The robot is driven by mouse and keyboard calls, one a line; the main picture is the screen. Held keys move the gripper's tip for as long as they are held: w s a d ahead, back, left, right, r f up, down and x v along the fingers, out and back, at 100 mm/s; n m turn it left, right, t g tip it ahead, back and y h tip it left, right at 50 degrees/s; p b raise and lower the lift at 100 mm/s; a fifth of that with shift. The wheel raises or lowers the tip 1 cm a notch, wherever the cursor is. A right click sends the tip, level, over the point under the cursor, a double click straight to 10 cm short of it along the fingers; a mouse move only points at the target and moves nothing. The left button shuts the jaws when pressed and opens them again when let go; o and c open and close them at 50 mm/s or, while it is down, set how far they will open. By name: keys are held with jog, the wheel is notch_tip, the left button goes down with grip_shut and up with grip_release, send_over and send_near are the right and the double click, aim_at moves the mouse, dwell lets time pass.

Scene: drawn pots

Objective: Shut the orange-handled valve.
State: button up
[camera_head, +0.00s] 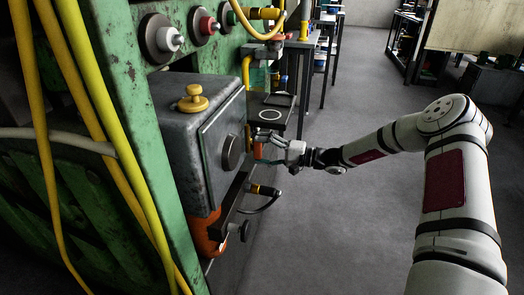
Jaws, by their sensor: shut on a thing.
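My gripper (266,141) is at the right side of the grey metal box, reached in from the right by my arm. Its fingers are shut on a small orange part (258,152), which looks like the orange valve handle. The fingers cover much of the handle, and the valve body behind it is hard to make out. The handle's exact angle cannot be told at this size.
The grey box (184,135) has a yellow knob (193,100) on top and a round dark knob (232,153) on its door. Below hang a dark bar and a black lever (240,229). Yellow hoses (95,90) run down the green machine. Open floor (340,235) lies to the right.

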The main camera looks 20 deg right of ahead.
jog(key=o, duration=1.1)
jog(key=shift+o, duration=0.2)
jog(key=v, duration=1.2)
jog(key=shift+d, duration=0.1)
